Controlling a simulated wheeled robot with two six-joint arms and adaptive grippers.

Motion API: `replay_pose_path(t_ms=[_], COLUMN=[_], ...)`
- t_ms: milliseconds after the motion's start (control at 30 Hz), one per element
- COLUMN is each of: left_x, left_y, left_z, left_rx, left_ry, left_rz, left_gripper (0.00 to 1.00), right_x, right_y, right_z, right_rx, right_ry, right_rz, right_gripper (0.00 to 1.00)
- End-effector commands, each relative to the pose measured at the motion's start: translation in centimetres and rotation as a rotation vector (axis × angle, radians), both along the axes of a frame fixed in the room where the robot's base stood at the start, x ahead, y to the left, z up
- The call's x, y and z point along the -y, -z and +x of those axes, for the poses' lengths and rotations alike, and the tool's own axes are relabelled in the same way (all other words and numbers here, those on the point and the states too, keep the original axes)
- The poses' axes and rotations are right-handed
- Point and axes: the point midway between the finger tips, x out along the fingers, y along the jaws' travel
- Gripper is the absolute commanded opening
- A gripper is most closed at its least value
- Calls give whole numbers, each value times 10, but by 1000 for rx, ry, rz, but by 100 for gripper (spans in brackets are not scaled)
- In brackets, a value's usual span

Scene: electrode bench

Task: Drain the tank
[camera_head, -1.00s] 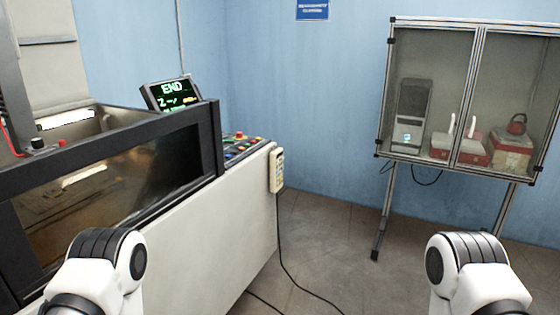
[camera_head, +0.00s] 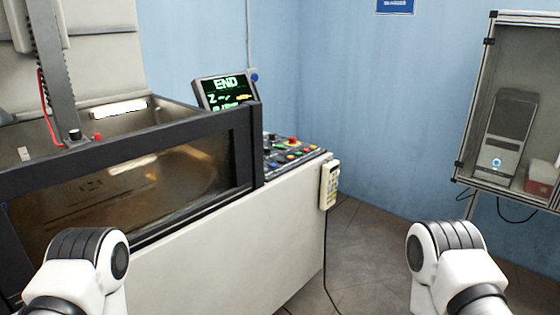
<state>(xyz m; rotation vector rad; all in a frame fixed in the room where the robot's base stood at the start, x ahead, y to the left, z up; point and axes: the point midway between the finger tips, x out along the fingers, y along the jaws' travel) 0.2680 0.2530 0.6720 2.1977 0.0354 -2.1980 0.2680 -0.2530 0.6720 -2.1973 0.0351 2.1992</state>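The tank (camera_head: 120,155) is on the left, with a dark frame and a clear front window showing brownish liquid or a reflective inside; I cannot tell the level. A control panel with several coloured buttons (camera_head: 290,150) sits at its right end. Above it a tilted screen (camera_head: 225,92) reads "END" with a "Z" line below. A cream hand-held keypad (camera_head: 329,185) hangs on the machine's right corner with a dark cable. Only the white upper links of my two arms show at the bottom; neither gripper is in view.
A glass-doored cabinet (camera_head: 487,175) on legs stands at the right, with a computer tower (camera_head: 507,132) and a red and white box (camera_head: 543,178) inside. Tiled floor (camera_head: 365,245) is free between machine and cabinet, apart from the cable. A blue wall is behind.

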Motion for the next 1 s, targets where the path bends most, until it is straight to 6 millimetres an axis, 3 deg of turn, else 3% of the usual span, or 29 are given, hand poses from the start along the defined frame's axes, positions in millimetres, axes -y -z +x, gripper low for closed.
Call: replay_pose_path(t_ms=[267,300,400,1000], left_x=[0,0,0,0], left_y=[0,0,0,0], left_z=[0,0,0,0], left_rx=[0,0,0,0], left_ry=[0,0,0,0], left_rz=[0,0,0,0], left_gripper=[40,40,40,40], right_x=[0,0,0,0], right_y=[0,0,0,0], right_z=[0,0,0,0], right_rx=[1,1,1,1], right_ry=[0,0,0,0], right_rz=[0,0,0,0], right_gripper=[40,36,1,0])
